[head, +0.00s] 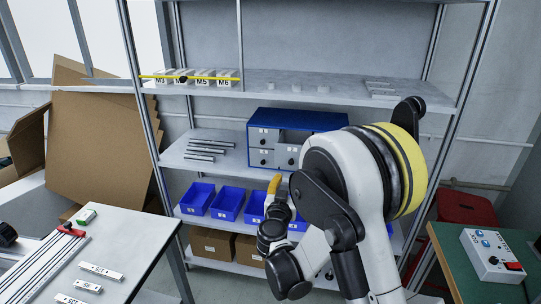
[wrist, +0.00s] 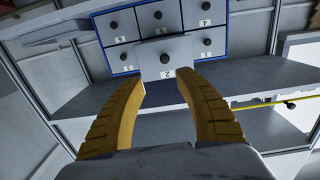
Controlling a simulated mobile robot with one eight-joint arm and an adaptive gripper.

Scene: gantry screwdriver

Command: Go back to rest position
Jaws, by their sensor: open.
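My gripper (wrist: 160,82) is open and empty in the wrist view, its two yellow fingers spread apart. Beyond the fingertips is a blue cabinet (wrist: 118,71) with several grey drawers. The drawer labelled 2 (wrist: 178,47) sticks out from the front, with its round knob just past the fingertips; I see no contact. In the head view, my gripper (head: 274,184) shows as a yellow finger below the blue cabinet (head: 299,118) on the middle shelf. My arm hides the cabinet's right part, and the gripper's other finger cannot be made out.
Blue bins (head: 228,203) fill the shelf below, with cardboard boxes (head: 212,243) underneath. Metal rods (head: 207,147) lie left of the cabinet. A white table (head: 112,243) stands at left, and a green table (head: 455,250) with a control box (head: 492,255) at right.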

